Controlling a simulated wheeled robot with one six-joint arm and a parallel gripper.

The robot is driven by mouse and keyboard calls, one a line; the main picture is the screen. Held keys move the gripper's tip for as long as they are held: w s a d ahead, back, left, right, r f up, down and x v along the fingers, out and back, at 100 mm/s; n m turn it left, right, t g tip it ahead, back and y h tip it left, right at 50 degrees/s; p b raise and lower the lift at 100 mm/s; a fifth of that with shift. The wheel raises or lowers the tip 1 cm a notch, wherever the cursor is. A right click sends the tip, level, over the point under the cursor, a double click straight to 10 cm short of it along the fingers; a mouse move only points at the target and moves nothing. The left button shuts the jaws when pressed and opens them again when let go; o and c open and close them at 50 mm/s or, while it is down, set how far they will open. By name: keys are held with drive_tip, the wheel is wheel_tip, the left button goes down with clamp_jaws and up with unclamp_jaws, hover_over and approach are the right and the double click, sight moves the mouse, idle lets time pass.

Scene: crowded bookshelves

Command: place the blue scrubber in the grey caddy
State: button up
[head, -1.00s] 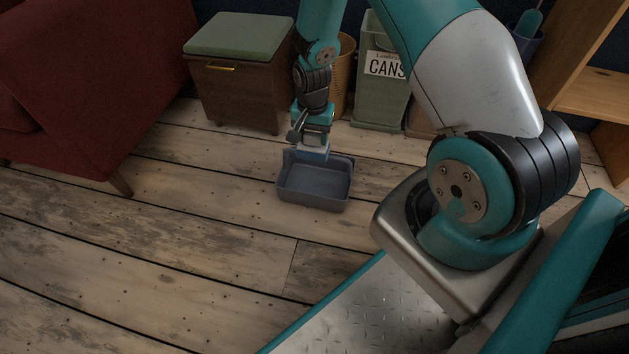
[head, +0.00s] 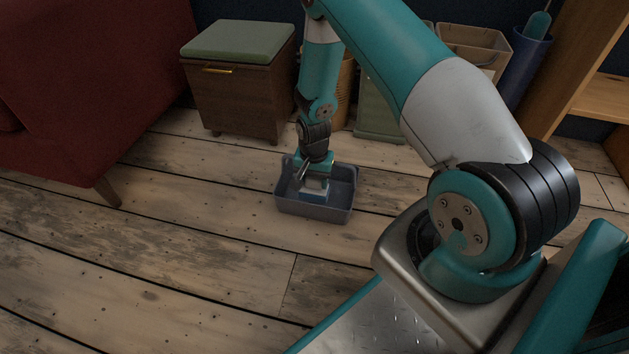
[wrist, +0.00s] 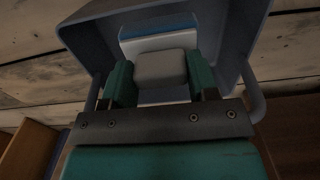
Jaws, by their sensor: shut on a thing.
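The grey caddy (head: 289,206) stands on the wooden floor, with its inside wall also showing in the wrist view (wrist: 232,50). My gripper (head: 315,186) is down inside the caddy's opening. In the wrist view, my gripper (wrist: 160,82) has its two green fingers shut on the blue scrubber (wrist: 158,32), gripping its grey part. The scrubber shows a blue edge and a white layer. In the head view, a blue and white piece of the scrubber (head: 313,197) shows below the gripper. I cannot tell whether it touches the caddy's floor.
A brown cabinet with a green top (head: 240,95) and a green bin (head: 378,113) stand behind the caddy. A red sofa (head: 85,90) is at left. A blue container (head: 524,66) and a wooden shelf (head: 590,95) are at right. The floor left of the caddy is clear.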

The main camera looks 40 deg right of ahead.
drive_tip(key=shift+f, duration=0.4)
drive_tip(key=shift+f, duration=0.15)
drive_tip(key=o, duration=1)
